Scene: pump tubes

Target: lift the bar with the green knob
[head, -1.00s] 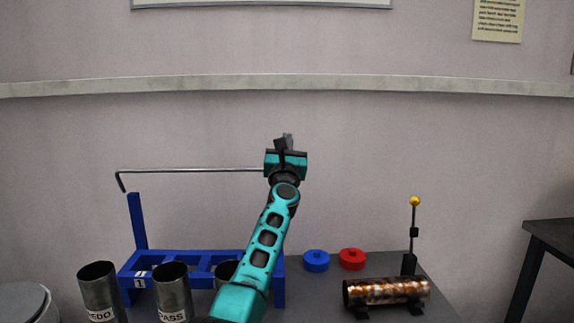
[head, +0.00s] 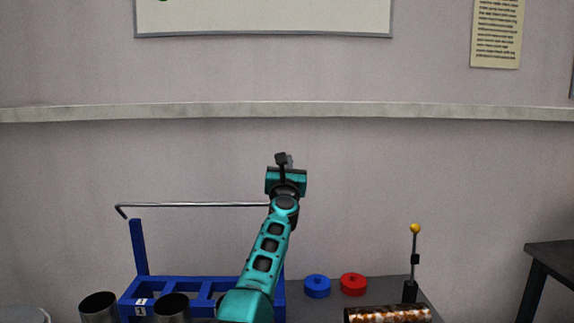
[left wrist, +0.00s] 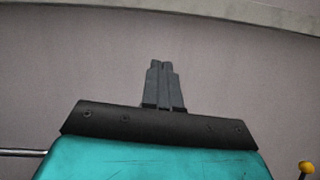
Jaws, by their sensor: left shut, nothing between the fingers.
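A thin metal bar (head: 195,205) runs level above the blue rack (head: 215,282) in the head view. Its left end bends down close to the top of the rack's upright post. Its right end goes out of sight behind my left arm. A short piece of the bar (left wrist: 22,153) shows at the left edge of the left wrist view. No green knob can be made out on it. My left gripper (head: 283,158) is raised above the bar, in front of the wall. In the left wrist view its fingers (left wrist: 163,85) are shut together and empty. My right gripper is out of view.
Open metal tubes (head: 98,305) stand at the rack's front. A blue ring (head: 317,286) and a red ring (head: 353,284) lie right of my arm. Further right are a yellow-knobbed lever (head: 415,229) and a rusty cylinder (head: 388,315). A dark table (head: 552,257) stands far right.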

